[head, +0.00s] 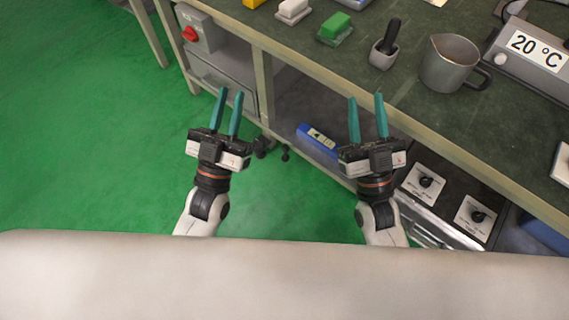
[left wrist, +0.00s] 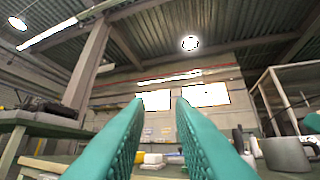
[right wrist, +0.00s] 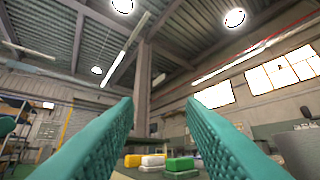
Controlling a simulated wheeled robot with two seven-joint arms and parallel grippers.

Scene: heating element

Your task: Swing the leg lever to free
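My left gripper (head: 230,94) is open and empty in front of the workbench, over the green floor and beside the drawer unit. My right gripper (head: 366,98) is also open and empty, at the bench's front edge. The left wrist view shows its teal fingers apart with nothing between them (left wrist: 160,105). The right wrist view shows the same for the other pair (right wrist: 158,105). Small dark parts (head: 261,147) show low by the bench's leg, just right of my left gripper. I cannot tell whether one is the leg lever.
A blue case (head: 318,138) lies underneath. The green floor (head: 75,110) at left is clear.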

